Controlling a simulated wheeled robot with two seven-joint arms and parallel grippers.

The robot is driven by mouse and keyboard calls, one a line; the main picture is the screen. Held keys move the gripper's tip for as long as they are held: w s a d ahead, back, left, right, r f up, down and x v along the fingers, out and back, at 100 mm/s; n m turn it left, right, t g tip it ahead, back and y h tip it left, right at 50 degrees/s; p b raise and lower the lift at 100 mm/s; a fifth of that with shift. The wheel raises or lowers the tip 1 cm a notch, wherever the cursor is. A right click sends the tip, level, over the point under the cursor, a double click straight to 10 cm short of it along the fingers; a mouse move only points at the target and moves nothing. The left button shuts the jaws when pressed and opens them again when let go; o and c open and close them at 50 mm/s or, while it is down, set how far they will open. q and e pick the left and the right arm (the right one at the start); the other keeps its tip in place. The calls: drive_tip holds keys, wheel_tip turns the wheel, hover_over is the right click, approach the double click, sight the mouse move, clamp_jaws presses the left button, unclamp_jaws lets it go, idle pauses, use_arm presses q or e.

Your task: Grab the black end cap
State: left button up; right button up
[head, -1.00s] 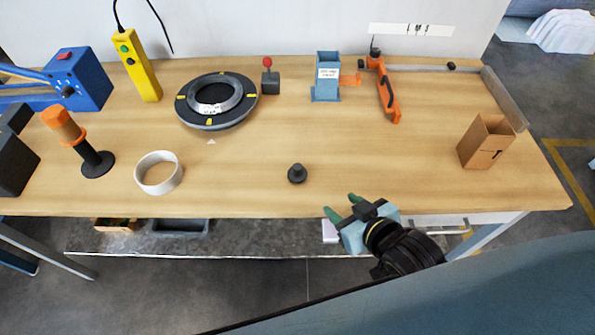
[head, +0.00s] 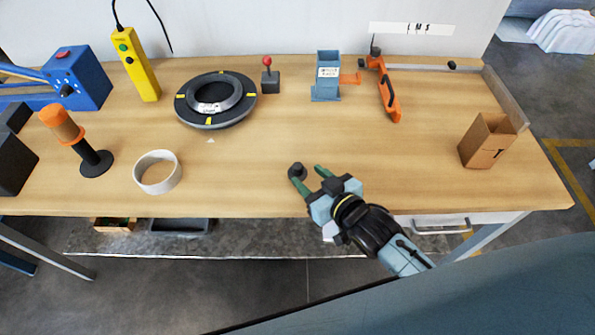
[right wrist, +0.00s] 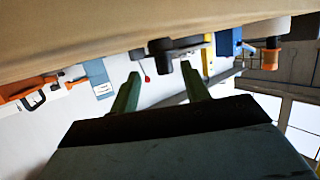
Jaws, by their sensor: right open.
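The black end cap (head: 296,170) is a small round piece with a knob on top, standing on the table near its front middle. My right gripper (head: 306,171) is open and empty, with its green fingers pointing at the cap from the front right. In the head view the left fingertip overlaps the cap's lower edge; I cannot tell whether they touch. In the right wrist view, which is upside down, a dark knobbed piece that looks like the end cap (right wrist: 160,47) shows beyond the open fingers (right wrist: 159,72). My left gripper is not in view.
A white ring (head: 158,172) and an orange-handled stand (head: 92,160) are to the left. A black coil ring (head: 216,98) lies behind. A cardboard box (head: 485,143) stands at the right. The table (head: 390,160) between cap and box is clear.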

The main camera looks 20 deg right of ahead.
sight(300, 171)
drive_tip(key=x, duration=0.5)
drive_tip(key=shift+a+r, duration=0.25)
drive_tip(key=shift+c, duration=0.4)
clamp_jaws()
